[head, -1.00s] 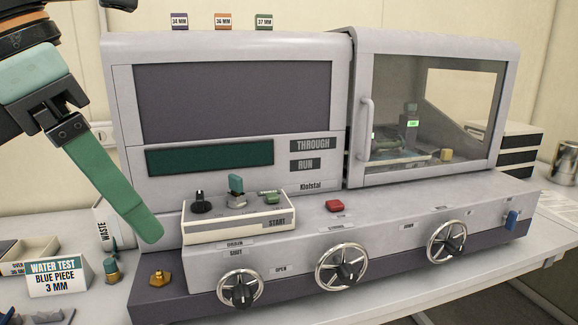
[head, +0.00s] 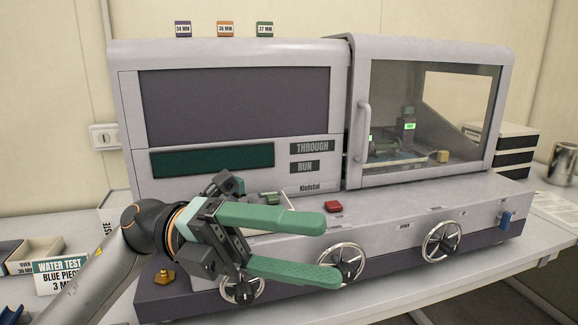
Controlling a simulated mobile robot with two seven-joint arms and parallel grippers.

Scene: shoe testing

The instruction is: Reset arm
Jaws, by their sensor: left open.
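My left gripper (head: 331,252) is in front of the testing machine (head: 320,206), toward its left half. Its two green fingers are spread apart and point right, with nothing between them. It hides most of the white control box with the START label and part of the left handwheel. The lower finger overlaps the middle handwheel (head: 342,262) in the picture; I cannot tell whether they touch. My left arm (head: 95,280) comes in from the lower left. My right gripper is not in view.
The machine's glass door (head: 430,110) is shut. A WATER TEST sign (head: 60,276) and a tray (head: 35,254) stand at the left. Black-and-white stacked boxes (head: 512,150) stand at the right.

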